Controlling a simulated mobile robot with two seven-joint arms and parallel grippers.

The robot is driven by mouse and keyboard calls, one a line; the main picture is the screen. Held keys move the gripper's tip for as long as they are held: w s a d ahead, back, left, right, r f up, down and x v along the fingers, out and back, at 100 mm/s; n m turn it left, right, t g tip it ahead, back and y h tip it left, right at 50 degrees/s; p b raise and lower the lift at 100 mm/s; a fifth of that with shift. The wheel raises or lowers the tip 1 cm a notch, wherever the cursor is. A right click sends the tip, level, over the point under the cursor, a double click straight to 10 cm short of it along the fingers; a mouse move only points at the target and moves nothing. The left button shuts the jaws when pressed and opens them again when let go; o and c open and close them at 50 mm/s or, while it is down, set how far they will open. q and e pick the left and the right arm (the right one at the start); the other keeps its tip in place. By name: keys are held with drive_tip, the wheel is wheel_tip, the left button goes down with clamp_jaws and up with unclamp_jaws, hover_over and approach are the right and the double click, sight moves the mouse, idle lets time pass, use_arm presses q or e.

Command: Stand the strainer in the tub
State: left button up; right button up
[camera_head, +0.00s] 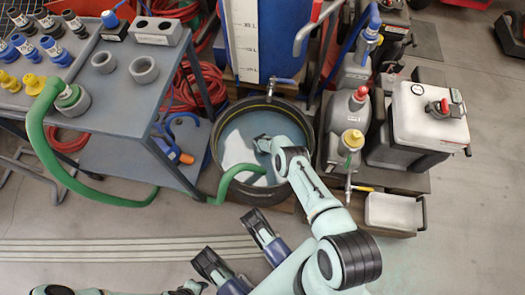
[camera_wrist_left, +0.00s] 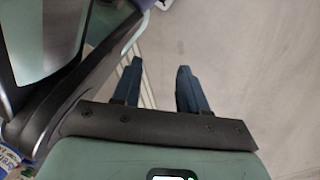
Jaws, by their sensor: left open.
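The tub (camera_head: 213,150) is a round dark-rimmed vessel with pale liquid, at the centre of the head view. A green hose (camera_head: 110,197) runs from the cart over the tub's near rim, its end inside. I cannot make out the strainer; it may be hidden in the tub.
A grey cart (camera_head: 115,105) with fittings and grey rings stands at the left. A marked blue container (camera_head: 245,45) is behind the tub. Jugs (camera_head: 352,140) and a white-topped canister (camera_head: 430,113) stand to the right. Floor in front is clear.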

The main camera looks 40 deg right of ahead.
wheel_tip(320, 180, up, 11)
drive_tip(key=p, duration=0.5)
drive_tip(key=shift+w+f, duration=0.1)
drive_tip(key=shift+f, duration=0.1)
use_arm(q)
drive_tip(key=w+d+r+t, duration=0.2)
drive_tip(key=w+r+t, duration=0.1)
drive_tip(key=w+r, duration=0.6)
drive_tip(key=shift+m+t, duration=0.3)
drive_tip(key=shift+m, duration=0.1)
use_arm(e)
drive_tip(key=shift+r, duration=0.6)
